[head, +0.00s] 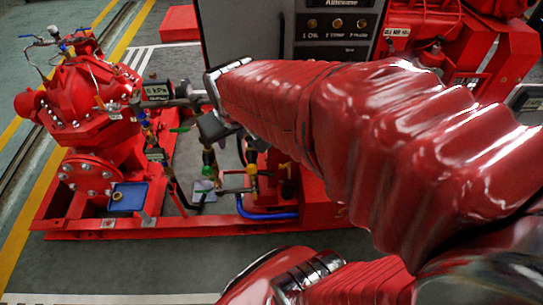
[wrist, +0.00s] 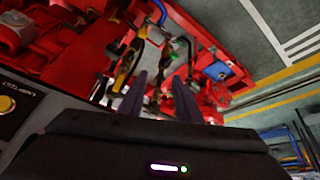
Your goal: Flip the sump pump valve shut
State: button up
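My gripper (head: 178,100) reaches in from the right in the head view and hangs over the small piping beside the red pump (head: 88,95). In the wrist view, my gripper (wrist: 160,80) has its two dark fingers apart with nothing visible between them but the piping behind. Small valves sit on this piping: a green handle (head: 181,129) just below the gripper, and a yellow-fitted one (head: 252,180) lower right. I cannot tell which one is the sump pump valve, and no label for it is readable. My gripper touches no handle that I can see.
A digital gauge (head: 157,91) reading in kPa is close to the fingers. A control panel (head: 335,28) stands behind my arm. A blue box (head: 129,196) and a blue hose (head: 265,214) lie low on the red skid (head: 190,226). The floor in front is clear.

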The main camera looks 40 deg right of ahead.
jog(key=w+d+f+m+g+h, duration=0.1)
jog(key=w+d+f, duration=0.3)
jog(key=d+f, duration=0.5)
jog(key=w+d+f, duration=0.4)
jog(key=d+f, duration=0.4)
jog(key=f, duration=0.3)
jog(key=s+d+f, duration=0.1)
jog(key=d+f, duration=0.2)
jog(key=f, duration=0.4)
jog(key=s+d+f+m, duration=0.1)
jog(key=s+d+f, duration=0.15)
jog(key=f, duration=0.45)
jog(key=d+f, duration=0.3)
jog(key=f, duration=0.3)
jog(key=t, duration=0.5)
send_near(281, 167)
notch_tip(281, 167, down, 5)
jog(key=s+d, duration=0.1)
jog(key=s+a+f+t+h, duration=0.1)
jog(key=s+a+t+h, duration=0.2)
jog(key=s+t, duration=0.3)
jog(key=shift+s+a+f+m+t+h, duration=0.3)
jog(key=shift+s+a+m+t, duration=0.1)
jog(key=shift+a+t, duration=0.4)
jog(key=shift+w+d, duration=0.15)
jog(key=x, duration=1.3)
jog(key=shift+w+d, duration=0.1)
jog(key=shift+w, duration=0.2)
jog(key=shift+c, duration=0.3)
